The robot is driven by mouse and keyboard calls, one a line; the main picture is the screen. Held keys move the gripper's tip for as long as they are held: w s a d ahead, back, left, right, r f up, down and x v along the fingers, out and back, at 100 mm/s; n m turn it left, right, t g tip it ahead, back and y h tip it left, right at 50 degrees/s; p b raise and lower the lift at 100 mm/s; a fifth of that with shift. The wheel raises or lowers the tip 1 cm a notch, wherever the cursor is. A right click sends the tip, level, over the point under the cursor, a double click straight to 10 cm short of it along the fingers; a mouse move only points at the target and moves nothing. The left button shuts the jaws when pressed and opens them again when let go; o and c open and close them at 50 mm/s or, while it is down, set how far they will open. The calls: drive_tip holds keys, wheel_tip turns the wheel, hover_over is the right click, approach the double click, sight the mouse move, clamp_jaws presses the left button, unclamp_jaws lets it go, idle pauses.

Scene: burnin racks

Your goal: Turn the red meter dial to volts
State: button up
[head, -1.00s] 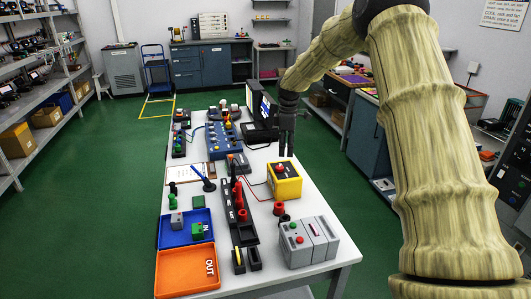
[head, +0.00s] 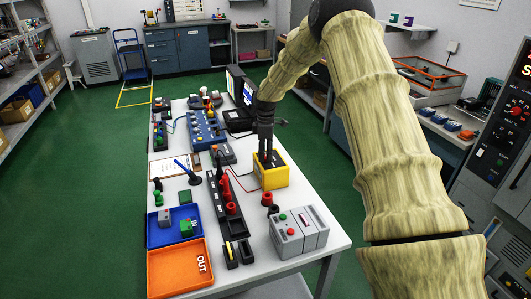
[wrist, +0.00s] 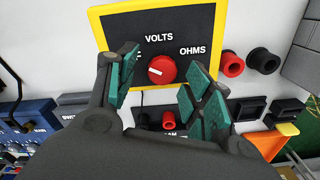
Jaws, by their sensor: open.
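The yellow meter (head: 273,180) with a black face stands on the white table. In the wrist view, its red dial (wrist: 162,69) sits on the face below the word VOLTS, with OHMS to the right and a label ending in F to the left, partly hidden by a finger. The dial's white mark points left, toward that partly hidden label, not up at VOLTS. My gripper (head: 265,155) points down over the meter and hides the dial in the head view. In the wrist view, my open gripper (wrist: 160,76) has one teal-padded finger on each side of the dial, apparently apart from it.
A grey box with buttons (head: 299,234) and red and black sockets (head: 267,199) stand nearer than the meter. A black rack with red plugs (head: 223,206) is to its left. Blue (head: 160,237) and orange (head: 158,269) trays lie at the front left.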

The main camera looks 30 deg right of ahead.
drive_tip(key=shift+s+f, duration=0.25)
drive_tip(key=shift+w+f, duration=0.25)
drive_tip(key=shift+f, duration=0.15)
drive_tip(key=shift+s+r, duration=0.1)
drive_tip(key=c, duration=1.1)
drive_tip(key=shift+o, duration=0.2)
